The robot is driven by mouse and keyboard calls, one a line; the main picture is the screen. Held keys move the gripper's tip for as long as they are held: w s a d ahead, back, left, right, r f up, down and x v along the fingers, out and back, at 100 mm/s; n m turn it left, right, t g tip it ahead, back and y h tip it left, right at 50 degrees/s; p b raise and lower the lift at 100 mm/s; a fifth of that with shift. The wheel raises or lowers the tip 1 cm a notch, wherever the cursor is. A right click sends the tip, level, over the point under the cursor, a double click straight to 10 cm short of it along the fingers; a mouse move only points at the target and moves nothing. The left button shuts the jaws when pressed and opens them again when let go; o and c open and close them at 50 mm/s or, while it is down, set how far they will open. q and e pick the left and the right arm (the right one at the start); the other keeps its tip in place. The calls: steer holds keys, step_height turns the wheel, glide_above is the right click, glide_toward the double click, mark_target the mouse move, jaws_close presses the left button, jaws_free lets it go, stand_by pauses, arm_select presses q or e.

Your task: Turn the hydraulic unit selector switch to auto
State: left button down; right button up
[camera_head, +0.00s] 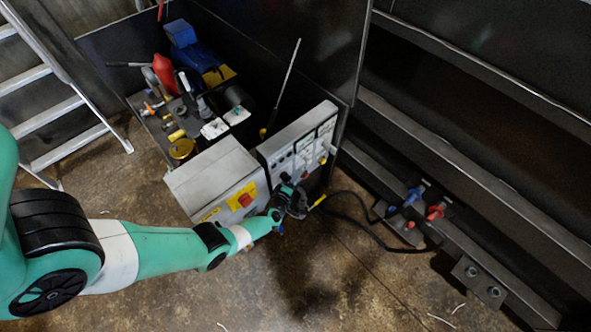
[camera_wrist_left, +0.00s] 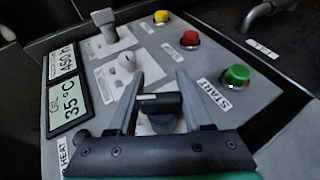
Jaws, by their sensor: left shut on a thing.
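My left gripper (camera_head: 299,199) reaches the front of the grey control panel (camera_head: 297,134) in the head view, where the gripper hides part of it. In the left wrist view, its two grey fingers (camera_wrist_left: 158,76) stand on either side of a black selector switch (camera_wrist_left: 160,103) on the panel face, and the gripper is shut on it. The switch's handle lies roughly crosswise in this view. Its position marks are hidden or too small to read. My right gripper is not in view.
In the wrist view, a green START button (camera_wrist_left: 236,75), a red button (camera_wrist_left: 190,39) and a yellow button (camera_wrist_left: 161,17) sit near the switch. Another knob (camera_wrist_left: 104,23) and digital displays (camera_wrist_left: 67,102) are on the left. A grey box (camera_head: 213,178) stands beside the panel.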

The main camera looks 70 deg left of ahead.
arm_select(q)
steer(key=shift+s+d+f+m+g+h+p, duration=0.1)
steer(key=shift+s+f+m+g+h+p, duration=0.1)
steer(key=shift+g+h+p, duration=0.4)
steer(key=shift+s+f+m+g+h+p, duration=0.1)
steer(key=shift+f+m+g+h+p, duration=0.1)
steer(key=shift+g+p, duration=0.65)
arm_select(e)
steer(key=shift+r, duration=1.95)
arm_select(q)
steer(key=shift+c, duration=1.6)
jaws_free()
steer(key=p+v, duration=1.1)
steer(key=shift+d+r, duration=0.15)
steer(key=shift+r, duration=0.1)
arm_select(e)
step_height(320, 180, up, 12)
